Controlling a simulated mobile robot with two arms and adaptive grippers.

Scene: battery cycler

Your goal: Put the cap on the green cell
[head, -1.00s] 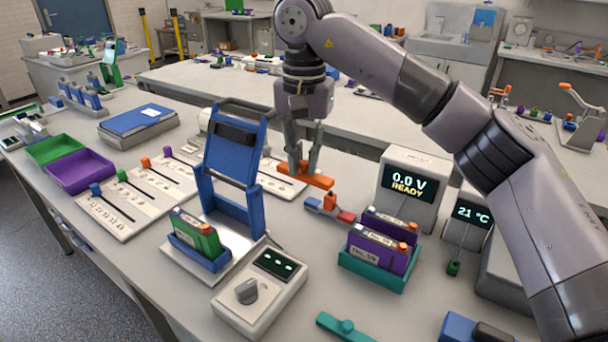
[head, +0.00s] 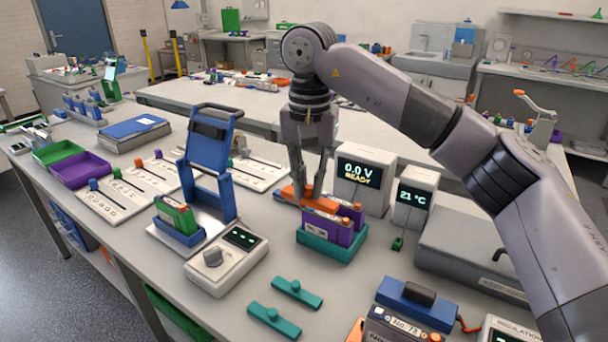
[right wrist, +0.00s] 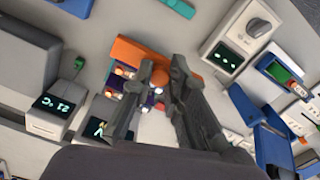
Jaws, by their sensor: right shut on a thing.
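The green cell (head: 177,214) stands in a blue cradle (head: 180,236) in front of an upright blue frame; it also shows at the right of the right wrist view (right wrist: 284,73). My right gripper (head: 308,190) is shut on an orange bar-shaped cap (head: 289,193) by its round knob, which shows between the fingers in the right wrist view (right wrist: 160,76). In the head view the cap overlaps the purple cells (head: 346,236) in a teal holder (head: 331,249); I cannot tell whether they touch. The green cell is to the left of the gripper. My left gripper is not in view.
A grey box with a dial (head: 226,262) stands beside the blue cradle. Two teal bars (head: 297,293) lie at the front. The "0.0 V READY" display (head: 362,180) stands behind the purple cells. Slider boards (head: 112,200) and a purple tray (head: 82,170) are at left.

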